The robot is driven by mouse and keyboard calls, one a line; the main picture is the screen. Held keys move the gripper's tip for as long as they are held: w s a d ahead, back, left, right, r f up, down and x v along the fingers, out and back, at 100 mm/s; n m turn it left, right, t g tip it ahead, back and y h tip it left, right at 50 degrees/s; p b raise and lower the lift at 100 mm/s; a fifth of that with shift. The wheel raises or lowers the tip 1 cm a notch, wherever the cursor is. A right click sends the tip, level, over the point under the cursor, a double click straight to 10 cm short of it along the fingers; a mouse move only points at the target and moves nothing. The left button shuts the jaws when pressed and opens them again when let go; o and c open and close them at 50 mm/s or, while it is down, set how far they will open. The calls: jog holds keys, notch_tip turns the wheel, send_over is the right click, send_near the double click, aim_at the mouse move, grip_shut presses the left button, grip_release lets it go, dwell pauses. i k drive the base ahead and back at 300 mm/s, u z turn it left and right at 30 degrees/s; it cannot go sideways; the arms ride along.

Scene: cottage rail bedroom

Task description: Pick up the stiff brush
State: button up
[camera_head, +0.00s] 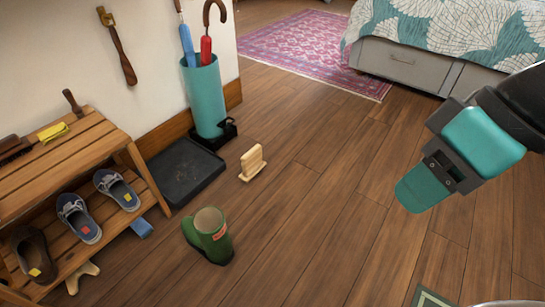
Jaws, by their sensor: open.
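A dark brown brush (14,150), which looks like the stiff brush, lies at the left end of the wooden bench top (62,158), partly cut off by the picture's left edge. Its bristles are too small to make out clearly. My gripper (420,190) is at the right, in the air above the wood floor, far from the bench. It is open, and nothing shows between its fingers.
A yellow cloth or sponge (53,132) and a dark handled item (73,103) share the bench top. Shoes (78,217) fill the lower shelf. A green boot (209,237), wooden block (252,163), black tray (183,170) and teal umbrella stand (205,97) stand nearby. Mid-floor is clear.

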aim_at(252, 162)
jog(key=z, duration=0.6)
jog(key=i, duration=1.75)
jog(key=u, duration=0.85)
jog(key=i, duration=0.55)
jog(key=u, duration=0.9)
jog(key=i, duration=0.25)
jog(key=u, duration=0.25)
